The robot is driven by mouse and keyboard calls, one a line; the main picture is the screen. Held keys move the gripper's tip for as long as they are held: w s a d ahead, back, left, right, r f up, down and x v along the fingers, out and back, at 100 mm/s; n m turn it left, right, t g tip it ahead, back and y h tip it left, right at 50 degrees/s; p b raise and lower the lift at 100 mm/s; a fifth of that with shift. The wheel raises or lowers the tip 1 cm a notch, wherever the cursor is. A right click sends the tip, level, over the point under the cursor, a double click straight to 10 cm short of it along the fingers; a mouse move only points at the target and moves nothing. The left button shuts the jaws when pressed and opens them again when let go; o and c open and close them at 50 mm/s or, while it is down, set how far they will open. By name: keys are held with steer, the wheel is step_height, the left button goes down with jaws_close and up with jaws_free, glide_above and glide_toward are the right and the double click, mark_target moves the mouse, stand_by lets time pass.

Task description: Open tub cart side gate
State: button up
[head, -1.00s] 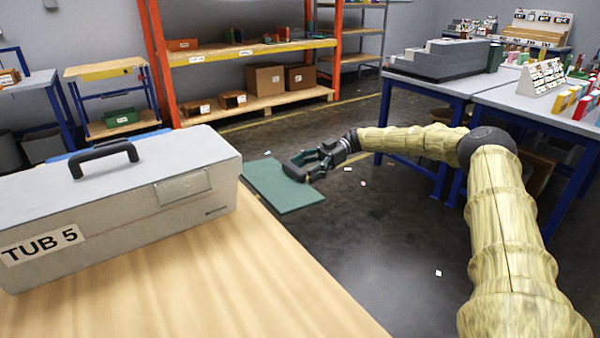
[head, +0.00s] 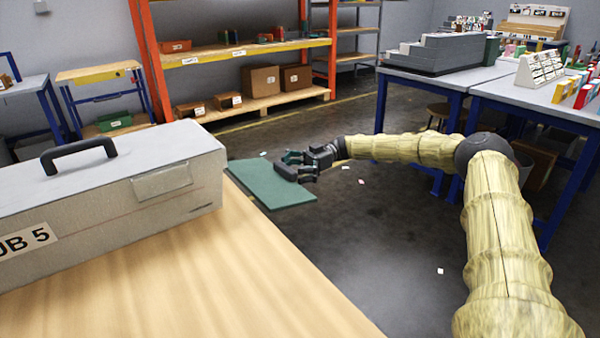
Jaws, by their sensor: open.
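A flat green panel (head: 268,188), which may be the side gate, lies roughly level past the far right edge of a wooden top (head: 225,265). How it is joined there is hidden behind the grey tub. The grey tub (head: 90,205), with a black handle and a label ending in "B 5", rests on the wooden top. My gripper (head: 285,165) is open at the panel's far right edge, its fingers pointing left over it. I cannot tell whether the fingers touch the panel.
Blue-legged tables (head: 450,82) with boxes and displays stand at the right, close to my arm. An orange-framed shelf (head: 240,52) stands at the back. The dark floor (head: 365,235) between wooden top and tables is mostly clear, with small white scraps.

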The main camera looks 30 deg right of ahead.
steer(key=a, duration=0.1)
steer(key=a+r, duration=0.1)
steer(key=shift+s+a+r, duration=0.1)
steer(key=shift+a+r, duration=0.1)
steer(key=shift+a, duration=0.15)
steer(key=shift+w+d+f+b, duration=0.15)
steer(key=shift+d+f+b, duration=0.2)
steer(key=shift+d, duration=0.2)
steer(key=shift+w+d+f+b, duration=0.1)
steer(key=shift+d+f+b, duration=0.2)
steer(key=shift+d, duration=0.25)
steer(key=shift+s+a+r+b, duration=0.1)
steer(key=shift+r+b, duration=0.25)
steer(key=shift+d+f+b, duration=0.15)
steer(key=shift+d+b, duration=0.2)
steer(key=d+f+b, duration=0.2)
steer(key=d+b, duration=0.5)
steer(key=d, duration=0.3)
steer(key=shift+w, duration=0.25)
steer(key=shift+a+b, duration=0.15)
steer(key=shift+b, duration=0.3)
